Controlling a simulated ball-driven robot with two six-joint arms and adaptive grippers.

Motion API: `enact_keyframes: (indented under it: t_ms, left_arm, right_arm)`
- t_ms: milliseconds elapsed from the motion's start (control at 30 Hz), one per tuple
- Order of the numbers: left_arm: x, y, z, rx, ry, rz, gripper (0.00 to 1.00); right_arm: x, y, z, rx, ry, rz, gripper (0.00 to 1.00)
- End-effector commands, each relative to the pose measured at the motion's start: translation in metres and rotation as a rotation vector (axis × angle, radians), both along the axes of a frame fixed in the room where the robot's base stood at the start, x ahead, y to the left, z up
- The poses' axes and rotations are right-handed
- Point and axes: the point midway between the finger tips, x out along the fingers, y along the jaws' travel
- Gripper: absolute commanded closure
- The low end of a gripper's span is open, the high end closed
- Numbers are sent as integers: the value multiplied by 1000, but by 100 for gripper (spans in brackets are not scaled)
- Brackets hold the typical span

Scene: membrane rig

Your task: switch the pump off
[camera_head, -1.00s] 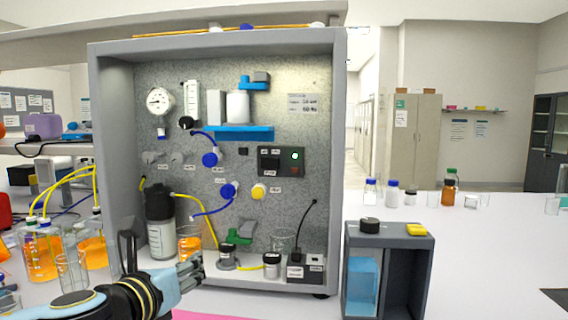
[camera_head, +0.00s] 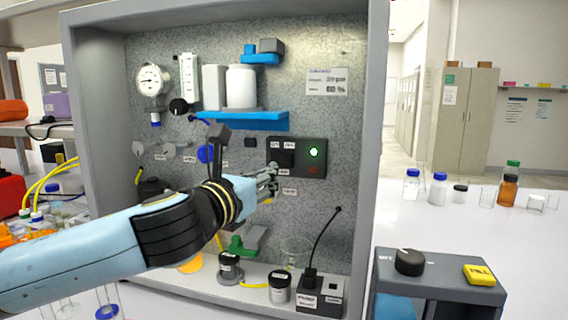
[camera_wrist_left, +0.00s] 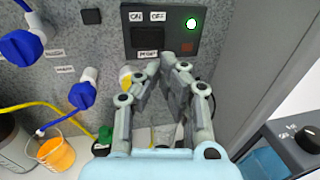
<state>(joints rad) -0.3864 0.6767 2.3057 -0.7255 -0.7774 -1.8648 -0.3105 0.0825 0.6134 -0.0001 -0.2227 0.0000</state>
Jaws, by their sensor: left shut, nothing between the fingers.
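The dark pump switch panel (camera_head: 312,170) is on the back wall of the grey cabinet, with ON and OFF labels, a black rocker and a lit green lamp (camera_head: 314,152). The panel also shows in the left wrist view (camera_wrist_left: 150,30), with the rocker (camera_wrist_left: 147,37) below the labels and the green lamp (camera_wrist_left: 191,23) lit. My left gripper (camera_head: 272,178) is shut and empty, its fingertips just below and in front of the rocker. In the wrist view the fingertips (camera_wrist_left: 168,62) are near the panel's lower edge; I cannot tell whether they touch. My right gripper is not in view.
Blue-handled valves (camera_wrist_left: 75,97) and yellow tubing are left of the gripper. A blue shelf (camera_head: 240,121) with a white container is above. Jars (camera_head: 279,287) and a small black box (camera_head: 318,298) with a cable stand below. The cabinet's right wall (camera_head: 372,180) is close.

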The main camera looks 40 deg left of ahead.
Motion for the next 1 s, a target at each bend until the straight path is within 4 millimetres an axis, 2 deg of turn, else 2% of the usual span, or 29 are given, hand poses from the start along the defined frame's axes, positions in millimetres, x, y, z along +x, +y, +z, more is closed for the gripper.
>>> enact_keyframes:
  t_ms: [33,200,400,1000]
  left_arm:
    - [12,4,4,-4,-5,2,100]
    - [42,14,3,-3,-2,2,100]
    - [63,20,1,-2,-1,-1,100]
    - [72,22,1,-6,-5,42,100]
  right_arm:
    - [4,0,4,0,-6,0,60]
    - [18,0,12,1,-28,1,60]
    - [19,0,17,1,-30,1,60]
    - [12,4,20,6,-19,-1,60]
